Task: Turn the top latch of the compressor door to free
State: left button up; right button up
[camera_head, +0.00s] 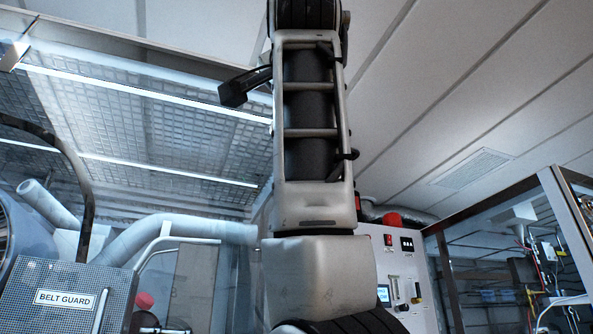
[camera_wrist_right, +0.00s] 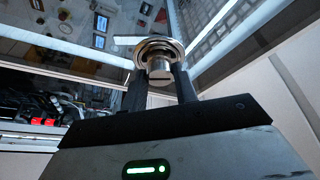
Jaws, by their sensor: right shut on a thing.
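In the right wrist view, a round metal latch (camera_wrist_right: 158,49) with a ring-shaped base and a short slotted knob sits at the edge of a glazed door (camera_wrist_right: 80,48). The slot on the knob looks roughly level across the picture. My right gripper (camera_wrist_right: 160,80) is shut on the latch, with one dark finger on each side of the knob. Which latch of the door it is cannot be told from this close view. The head view shows neither the latch clearly nor a gripper; an arm link of mine fills its middle. My left gripper is in neither view.
In the head view, a belt guard (camera_head: 62,299) and grey pipes stand at the left. A control panel (camera_head: 397,270) with a red button is right of my arm. A glazed cabinet (camera_head: 500,250) stands at the far right.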

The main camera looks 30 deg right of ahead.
jog(key=m+g, duration=0.2)
jog(key=m, duration=0.3)
jog(key=shift+r, duration=0.1)
dwell(0.5)
jog(key=o, duration=1)
jog(key=shift+c, duration=0.2)
jog(key=shift+a, duration=0.1)
